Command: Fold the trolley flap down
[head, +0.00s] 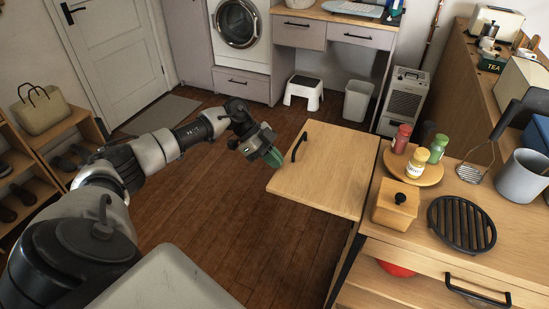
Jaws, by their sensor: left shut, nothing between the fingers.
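The trolley flap (325,172) is a light wooden board that stands out level from the left side of the wooden trolley (365,222). A black handle (299,147) sits on its top near the far left corner. My left gripper (273,157) is at the flap's left edge, close to the handle. Its greenish fingers are shut with nothing between them. I cannot tell whether the fingertips touch the flap's edge. My right gripper is not in view.
The trolley top holds a round tray (428,174) with several jars, a wooden box (395,204), a black trivet (461,224), a masher (489,150) and a grey pot (521,176). The wooden floor (215,215) left of the flap is clear. A white stool (304,92) and bin (357,101) stand behind.

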